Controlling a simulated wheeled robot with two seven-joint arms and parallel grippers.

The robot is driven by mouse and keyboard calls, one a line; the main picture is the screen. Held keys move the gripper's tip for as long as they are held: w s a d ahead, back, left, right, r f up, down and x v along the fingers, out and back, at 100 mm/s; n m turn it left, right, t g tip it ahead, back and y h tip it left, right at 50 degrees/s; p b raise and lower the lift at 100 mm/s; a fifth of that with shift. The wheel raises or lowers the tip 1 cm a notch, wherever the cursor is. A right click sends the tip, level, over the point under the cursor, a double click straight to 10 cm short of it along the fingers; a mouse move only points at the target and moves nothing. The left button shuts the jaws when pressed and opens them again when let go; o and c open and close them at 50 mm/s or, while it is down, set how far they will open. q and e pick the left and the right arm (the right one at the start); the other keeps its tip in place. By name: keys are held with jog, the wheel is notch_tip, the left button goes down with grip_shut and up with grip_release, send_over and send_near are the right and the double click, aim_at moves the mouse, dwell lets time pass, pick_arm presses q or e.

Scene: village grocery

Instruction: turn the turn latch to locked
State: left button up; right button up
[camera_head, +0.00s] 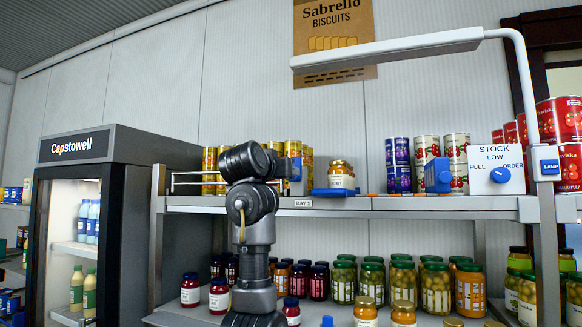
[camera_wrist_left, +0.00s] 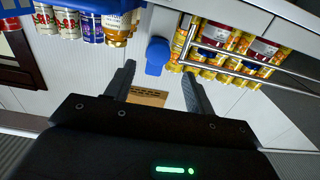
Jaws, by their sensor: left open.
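The blue turn latch (camera_wrist_left: 157,55) shows in the left wrist view beside the end of a metal rail. In the head view its blue part (camera_head: 296,170) is at the right end of the rail, partly hidden by my arm. My left gripper (camera_wrist_left: 158,72) is open and empty, with its two dark fingers apart on either side of the latch's lower end in the picture. I cannot tell whether they touch it. In the head view my arm hides the fingers. My right gripper is not in view.
The metal rail (camera_wrist_left: 250,62) fronts yellow cans. A jar on a blue stand (camera_head: 337,192) stands right of the latch on the upper shelf (camera_head: 390,203). Jars fill the lower shelf. A stock dial (camera_head: 500,175) and a lamp arm (camera_head: 400,46) are farther right; a fridge (camera_head: 120,150) is left.

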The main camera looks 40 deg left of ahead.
pick_arm(q)
jog(key=p+x, duration=0.2)
jog(key=x, duration=0.4)
jog(key=shift+p, duration=0.4)
jog(key=shift+d, duration=0.1)
jog(key=c, duration=0.9)
jog(key=shift+c, duration=0.2)
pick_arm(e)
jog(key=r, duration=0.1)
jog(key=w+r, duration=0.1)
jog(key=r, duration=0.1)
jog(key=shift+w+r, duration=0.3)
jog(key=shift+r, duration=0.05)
